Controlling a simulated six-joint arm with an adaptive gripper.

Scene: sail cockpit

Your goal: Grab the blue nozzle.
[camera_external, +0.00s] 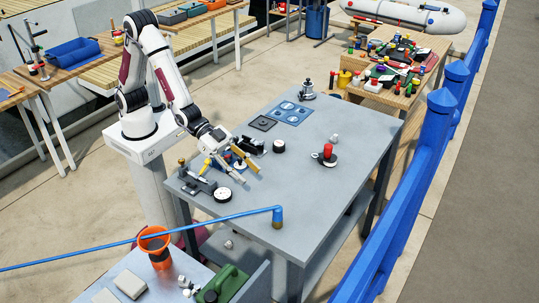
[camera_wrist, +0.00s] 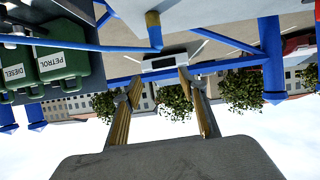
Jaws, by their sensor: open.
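The blue nozzle (camera_external: 278,212) is the bent end of a long thin blue pipe, with a brass-coloured tip pointing down. It hangs over the near edge of the grey table in the external view. In the wrist view, which looks upside down, the nozzle (camera_wrist: 154,38) shows at the top centre, beyond my fingertips. My gripper (camera_external: 250,174) is above the table's left part, up and left of the nozzle in the external view. Its jaws (camera_wrist: 160,80) are open and empty, apart from the nozzle.
The grey table (camera_external: 225,224) holds several small parts, including a red-topped piece (camera_external: 328,151). An orange funnel (camera_external: 155,238) stands under the pipe on a lower bench. A green can (camera_external: 226,284) stands on that bench. A blue railing (camera_external: 415,190) runs along the right.

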